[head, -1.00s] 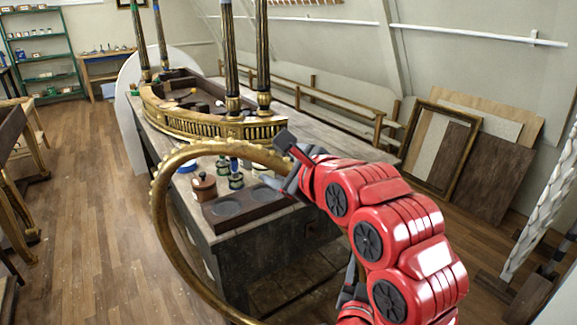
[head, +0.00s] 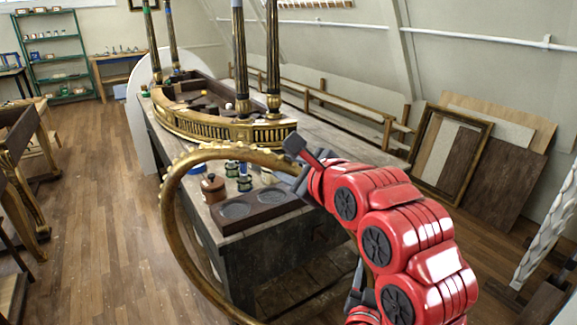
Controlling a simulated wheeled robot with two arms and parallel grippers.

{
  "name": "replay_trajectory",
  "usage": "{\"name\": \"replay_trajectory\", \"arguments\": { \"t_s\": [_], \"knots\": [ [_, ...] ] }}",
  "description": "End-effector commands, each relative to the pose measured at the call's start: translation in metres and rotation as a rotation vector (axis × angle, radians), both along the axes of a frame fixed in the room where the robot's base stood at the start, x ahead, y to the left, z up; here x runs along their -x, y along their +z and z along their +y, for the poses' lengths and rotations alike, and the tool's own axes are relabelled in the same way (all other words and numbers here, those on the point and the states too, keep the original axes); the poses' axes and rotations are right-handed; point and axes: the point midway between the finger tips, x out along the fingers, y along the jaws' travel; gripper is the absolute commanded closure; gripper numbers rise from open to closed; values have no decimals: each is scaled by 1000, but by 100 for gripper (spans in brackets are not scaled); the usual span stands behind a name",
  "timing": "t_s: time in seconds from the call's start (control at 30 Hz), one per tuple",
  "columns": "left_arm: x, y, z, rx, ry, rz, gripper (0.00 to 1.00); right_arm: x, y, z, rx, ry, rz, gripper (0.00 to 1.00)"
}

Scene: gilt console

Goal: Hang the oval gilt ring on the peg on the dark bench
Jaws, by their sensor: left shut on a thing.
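The oval gilt ring (head: 172,222) is large, with a beaded outer edge at its upper left. It stands up in front of the bench, its lower edge cut off by the frame. My left gripper (head: 297,172) is shut on the ring's upper right rim. The dark bench (head: 255,272) has a grey-brown top and dark sides; its near corner shows through and behind the ring. I cannot make out a peg on it; the ring and red arm cover part of the bench. Dark finger-like parts (head: 356,290) low beside the arm may be my right gripper, mostly hidden.
A dark tray (head: 262,220) with round recesses, a brown lidded pot (head: 212,188) and small jars (head: 244,178) stand on the bench's near end. The upturned gilt console (head: 215,130), with tall legs, stands behind. Frames and boards (head: 495,180) lean at right.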

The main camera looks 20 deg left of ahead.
Motion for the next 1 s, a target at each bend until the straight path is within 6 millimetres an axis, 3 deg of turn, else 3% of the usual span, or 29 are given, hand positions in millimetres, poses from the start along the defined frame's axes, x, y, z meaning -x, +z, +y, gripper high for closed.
{"name": "replay_trajectory", "arguments": {
  "t_s": [0.87, 0.9, 1.0],
  "knots": [
    [0, -1, -1, 0, -2, 4, 100, 0, 3, 0, -9, -2, -6, 100],
    [0, 0, -1, 0, -1, 3, 100, 0, 3, 0, -9, -2, -7, 46],
    [0, 0, 0, -1, -2, 2, 100, 0, 3, 0, -7, -2, -5, 28]
  ]
}}
